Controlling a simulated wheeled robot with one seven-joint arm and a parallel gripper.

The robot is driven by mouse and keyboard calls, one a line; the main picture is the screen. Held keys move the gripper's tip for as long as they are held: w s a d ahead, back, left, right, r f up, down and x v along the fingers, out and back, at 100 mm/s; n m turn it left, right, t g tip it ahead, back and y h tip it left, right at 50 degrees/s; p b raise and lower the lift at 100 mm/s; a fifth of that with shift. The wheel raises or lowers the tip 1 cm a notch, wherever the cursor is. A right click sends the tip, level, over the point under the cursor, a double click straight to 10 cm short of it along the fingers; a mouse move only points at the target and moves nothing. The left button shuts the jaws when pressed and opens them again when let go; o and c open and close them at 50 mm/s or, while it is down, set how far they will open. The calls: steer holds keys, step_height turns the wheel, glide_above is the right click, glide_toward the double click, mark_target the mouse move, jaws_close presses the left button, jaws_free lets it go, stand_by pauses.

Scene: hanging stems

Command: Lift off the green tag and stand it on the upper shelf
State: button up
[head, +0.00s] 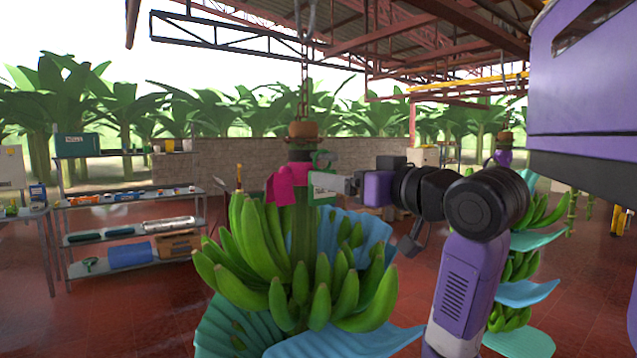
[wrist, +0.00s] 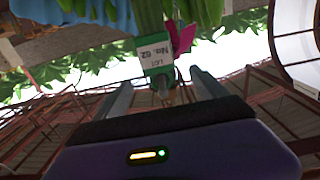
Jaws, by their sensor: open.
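The green tag (head: 322,158) hangs on the stem of the banana bunch (head: 292,265), just below the chain hook and beside a pink ribbon (head: 285,185). In the wrist view the tag (wrist: 155,50) shows a white label with upside-down print. My gripper (head: 323,184) is at the tag from the right. In the wrist view its fingers (wrist: 160,80) are apart, one to each side of the tag's lower part; I cannot tell whether they touch it.
A green box (head: 75,145) stands on the rack's top level; a blue bin (head: 130,254) is lower down. A side table (head: 25,211) is at far left. Other bunches with blue covers (head: 525,292) hang at right. Red floor between bunch and rack looks mostly clear.

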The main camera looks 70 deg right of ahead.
mark_target(321, 169)
steer(key=shift+p+x, duration=1.1)
steer(key=shift+x, duration=2.85)
steer(key=shift+s+f, duration=0.1)
steer(key=shift+f, duration=0.05)
steer(key=c, duration=1.4)
steer(key=shift+r+p, duration=0.3)
